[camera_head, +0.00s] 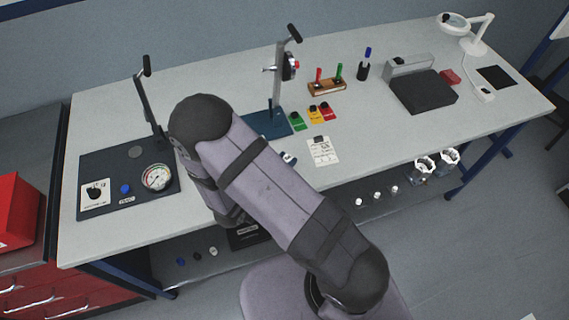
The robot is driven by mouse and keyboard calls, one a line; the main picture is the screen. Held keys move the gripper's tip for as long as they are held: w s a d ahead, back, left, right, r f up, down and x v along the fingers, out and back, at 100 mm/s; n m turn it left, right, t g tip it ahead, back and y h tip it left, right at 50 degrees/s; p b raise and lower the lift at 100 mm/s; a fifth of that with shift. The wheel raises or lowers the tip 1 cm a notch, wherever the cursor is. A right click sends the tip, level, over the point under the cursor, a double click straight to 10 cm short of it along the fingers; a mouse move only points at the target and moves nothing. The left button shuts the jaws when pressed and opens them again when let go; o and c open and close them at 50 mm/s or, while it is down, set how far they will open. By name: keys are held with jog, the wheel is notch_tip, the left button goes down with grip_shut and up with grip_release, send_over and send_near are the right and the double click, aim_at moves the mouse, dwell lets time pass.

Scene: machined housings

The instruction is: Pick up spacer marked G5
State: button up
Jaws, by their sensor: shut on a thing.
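My arm crosses the middle of the picture, and my gripper is hidden behind it. I cannot see its jaws or anything in them. No marking G5 can be read anywhere. Three small white cylindrical parts, one of them (377,195), stand in a row below the bench's front edge, right of my arm. Small dark, blue and whitish parts, one of them blue (181,262), lie below the bench on the left. A small white and dark thing (288,158) shows at the upper edge of my arm; I cannot tell what it is.
The bench (220,80) carries a gauge panel (130,190) with a lever, a blue-based lever press (268,124), coloured cards (314,113), a paper sheet (322,150), a wooden rack (327,87), a dark block (423,92) and a lamp (479,40). Its front right is clear.

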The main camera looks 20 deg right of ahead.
notch_tip(320, 180, up, 8)
jog(key=shift+r, duration=0.15)
dwell(0.4)
